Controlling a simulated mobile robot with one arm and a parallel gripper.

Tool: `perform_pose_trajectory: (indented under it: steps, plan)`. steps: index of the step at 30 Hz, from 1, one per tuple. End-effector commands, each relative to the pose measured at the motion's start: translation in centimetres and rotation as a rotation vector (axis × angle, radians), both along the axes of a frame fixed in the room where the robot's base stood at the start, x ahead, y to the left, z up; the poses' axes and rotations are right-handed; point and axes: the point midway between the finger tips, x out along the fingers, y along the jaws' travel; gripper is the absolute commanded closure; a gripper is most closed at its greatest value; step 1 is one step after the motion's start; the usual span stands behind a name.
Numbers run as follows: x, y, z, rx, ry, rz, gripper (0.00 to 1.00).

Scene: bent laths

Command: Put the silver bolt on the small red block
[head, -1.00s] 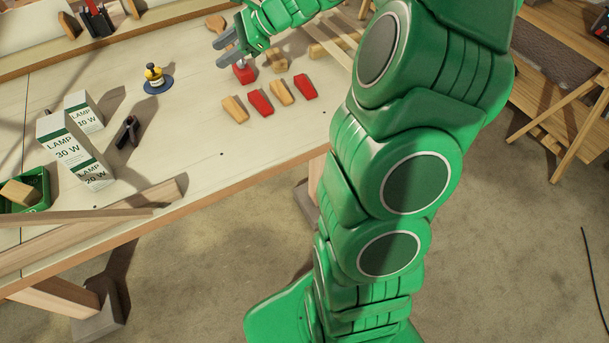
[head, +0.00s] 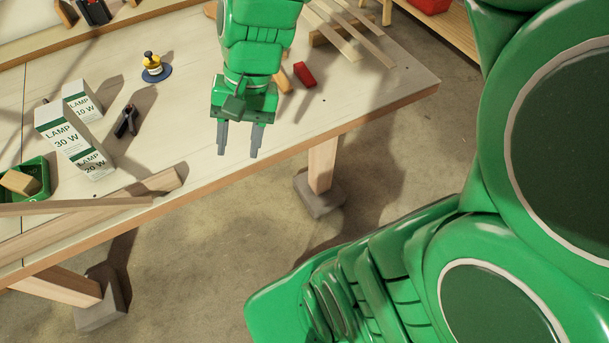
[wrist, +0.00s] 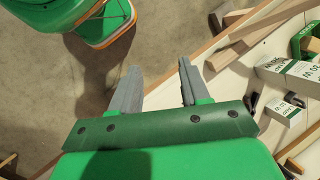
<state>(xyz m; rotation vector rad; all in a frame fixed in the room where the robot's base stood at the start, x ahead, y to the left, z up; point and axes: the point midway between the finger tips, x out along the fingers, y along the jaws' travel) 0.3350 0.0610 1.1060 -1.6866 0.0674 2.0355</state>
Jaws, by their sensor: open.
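My gripper (head: 238,152) is open, with its two grey fingers apart, above the front edge of the table in the head view. In the wrist view the fingers (wrist: 158,68) are also apart, with nothing between them but floor and table edge. I cannot see the silver bolt in either view now.
A red piece (head: 304,74) and a wooden piece (head: 283,80) show beside my arm. Lamp boxes (head: 66,140), a black clamp (head: 126,121), a yellow-and-black object (head: 152,67) and a green bin (head: 27,183) stand left. Laths (head: 340,32) lie at the back right.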

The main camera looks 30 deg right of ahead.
Motion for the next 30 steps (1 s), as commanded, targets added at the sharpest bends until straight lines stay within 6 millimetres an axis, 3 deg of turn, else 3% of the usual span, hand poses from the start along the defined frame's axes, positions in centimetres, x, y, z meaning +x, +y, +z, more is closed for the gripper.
perform_pose_trajectory:
  steps: [6, 12, 18, 30]
  plan:
    - [-6.0, -2.4, -0.5, -0.142, -0.026, 0.207, 0.54]
    - [-9.8, -5.0, -0.8, -0.246, -0.034, 0.344, 0.54]
    - [-11.4, -6.2, -0.9, -0.288, -0.034, 0.403, 0.54]
    - [-11.5, -6.2, -0.9, -0.290, -0.033, 0.409, 0.54]
